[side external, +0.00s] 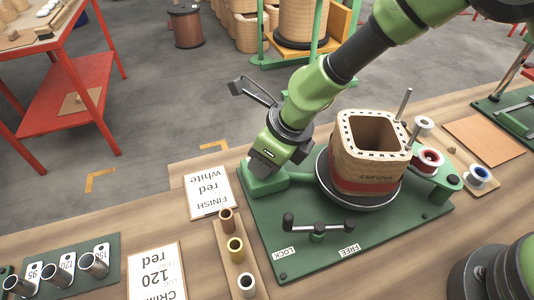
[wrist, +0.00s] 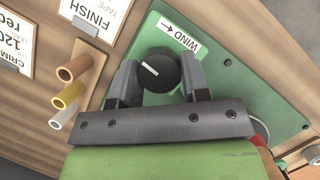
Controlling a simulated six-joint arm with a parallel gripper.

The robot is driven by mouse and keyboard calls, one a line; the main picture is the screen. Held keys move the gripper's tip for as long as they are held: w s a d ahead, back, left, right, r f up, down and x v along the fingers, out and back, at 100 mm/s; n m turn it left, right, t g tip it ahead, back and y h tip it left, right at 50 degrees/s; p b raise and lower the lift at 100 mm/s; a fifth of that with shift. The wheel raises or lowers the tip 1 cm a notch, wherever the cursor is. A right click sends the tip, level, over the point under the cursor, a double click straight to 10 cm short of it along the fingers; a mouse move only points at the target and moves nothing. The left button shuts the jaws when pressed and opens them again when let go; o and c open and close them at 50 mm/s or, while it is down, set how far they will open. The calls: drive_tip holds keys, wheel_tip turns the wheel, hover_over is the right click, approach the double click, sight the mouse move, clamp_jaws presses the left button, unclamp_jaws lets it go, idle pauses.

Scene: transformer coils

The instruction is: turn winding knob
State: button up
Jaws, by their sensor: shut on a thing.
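The black winding knob (wrist: 153,72) with a white pointer line sits on the green base plate (wrist: 222,65) in the wrist view, beside a white WIND label (wrist: 180,37) with an arrow. My gripper (wrist: 160,84) has one finger on each side of the knob and is shut on it. The pointer line slants toward the upper left of that view. In the side view my gripper (side external: 264,167) reaches down at the base's back left corner and hides the knob. The coil (side external: 362,168) stands upright on a round dark turntable (side external: 330,193) to the right of my gripper.
A lock lever (side external: 318,229) with LOCK and FREE labels is at the base's front. Wire spools (side external: 430,158) stand on the right. Colored tubes (side external: 236,246) stand in a wooden strip, near a FINISH card (side external: 208,190) and a CRIMP card (side external: 157,270).

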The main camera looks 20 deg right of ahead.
drive_tip(key=o, duration=0.9)
drive_tip(key=v, duration=1)
drive_tip(key=shift+w, duration=0.1)
